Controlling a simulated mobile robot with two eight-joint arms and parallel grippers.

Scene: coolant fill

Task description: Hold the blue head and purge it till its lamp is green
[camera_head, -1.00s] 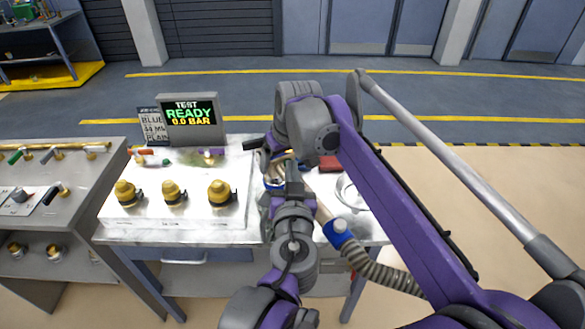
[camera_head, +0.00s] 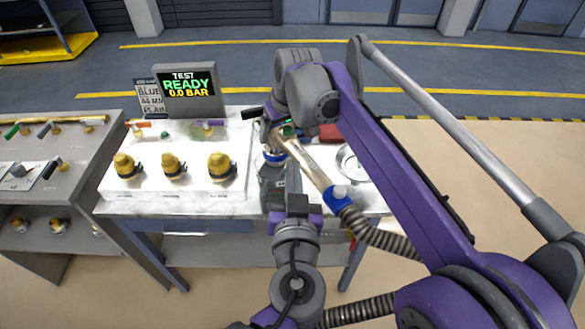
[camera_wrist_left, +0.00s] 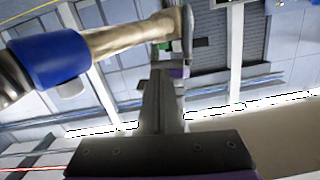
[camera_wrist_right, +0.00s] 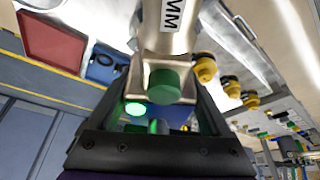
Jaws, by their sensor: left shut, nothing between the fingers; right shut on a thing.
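The blue head is a pale metal body (camera_head: 312,168) with a blue collar (camera_head: 338,197) and a ribbed hose. It lies slanted over the bench's right part. My right gripper (camera_wrist_right: 163,65) is shut on it; in the head view its fingers are mostly hidden behind my arm. In the right wrist view the head shows a green button (camera_wrist_right: 164,86) and a lamp (camera_wrist_right: 135,108) glowing green. My left gripper (camera_head: 293,175) is shut and empty, in front of and below the head. In the left wrist view its closed fingers (camera_wrist_left: 160,85) stand apart from the blue collar (camera_wrist_left: 50,62).
The test display (camera_head: 188,90) reads READY, 0.0 BAR; a card beside it reads BLUE, 44 MM, PLAIN. Several brass fittings (camera_head: 222,167) stand on the white panel. A grey thing with a blue ring (camera_head: 274,157) stands by the left gripper. A red tray (camera_wrist_right: 55,40) lies behind.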

